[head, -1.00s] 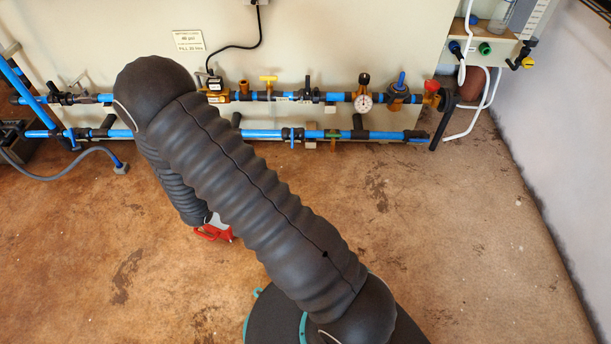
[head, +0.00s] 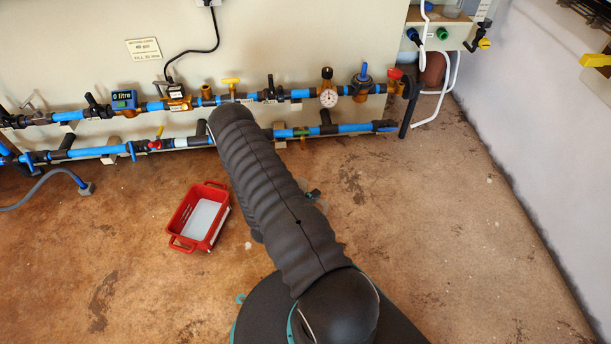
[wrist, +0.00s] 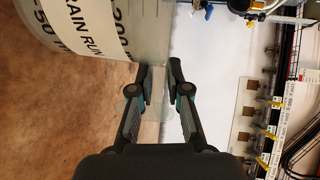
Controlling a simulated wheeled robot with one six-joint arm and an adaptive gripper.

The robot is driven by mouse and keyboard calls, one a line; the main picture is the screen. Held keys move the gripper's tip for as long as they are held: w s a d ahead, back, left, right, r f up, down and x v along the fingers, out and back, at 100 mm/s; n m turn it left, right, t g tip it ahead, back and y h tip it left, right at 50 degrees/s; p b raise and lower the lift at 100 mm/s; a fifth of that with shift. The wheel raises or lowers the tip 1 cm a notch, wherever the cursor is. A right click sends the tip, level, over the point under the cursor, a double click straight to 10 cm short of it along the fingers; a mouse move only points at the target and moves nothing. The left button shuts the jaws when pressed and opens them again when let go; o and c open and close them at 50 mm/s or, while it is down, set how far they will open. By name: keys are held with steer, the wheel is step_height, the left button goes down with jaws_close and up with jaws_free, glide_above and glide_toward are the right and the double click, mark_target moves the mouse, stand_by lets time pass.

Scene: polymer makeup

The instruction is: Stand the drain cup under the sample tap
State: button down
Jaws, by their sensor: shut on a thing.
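The drain cup (wrist: 95,30) is a translucent graduated cup with a white printed label, at the top left of the wrist view. My gripper (wrist: 158,80) is shut on a clear part at its side, which looks like its handle. The cup is off the floor and looks tilted in that view. In the head view my arm hides most of the gripper; a small grey and clear part (head: 316,196) shows beside the arm. A red-handled brass tap (head: 397,80) with a black down-pipe is at the right end of the upper pipe. I cannot tell which tap is the sample tap.
A red crate (head: 179,222) with a pale inside stands on the floor left of my arm. Blue pipes with valves and a round gauge (head: 328,97) run along the wall. A grey hose (head: 45,187) lies at the left. The floor at right is clear.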

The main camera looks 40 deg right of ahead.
steer(key=shift+w+d+f+b, duration=0.5)
steer(key=shift+w+d, duration=1)
steer(key=shift+w, duration=0.95)
steer(key=shift+w+d+f+b, duration=0.4)
steer(key=shift+w+d+f, duration=0.25)
steer(key=shift+w+d, duration=1.3)
steer(key=shift+w+d+f+b, duration=0.5)
steer(key=shift+w+d, duration=0.55)
steer(key=shift+w, duration=1.85)
steer(key=shift+f, duration=0.25)
steer(key=c, duration=1.1)
jaws_free()
steer(key=shift+c, duration=0.2)
steer(key=shift+r, duration=0.1)
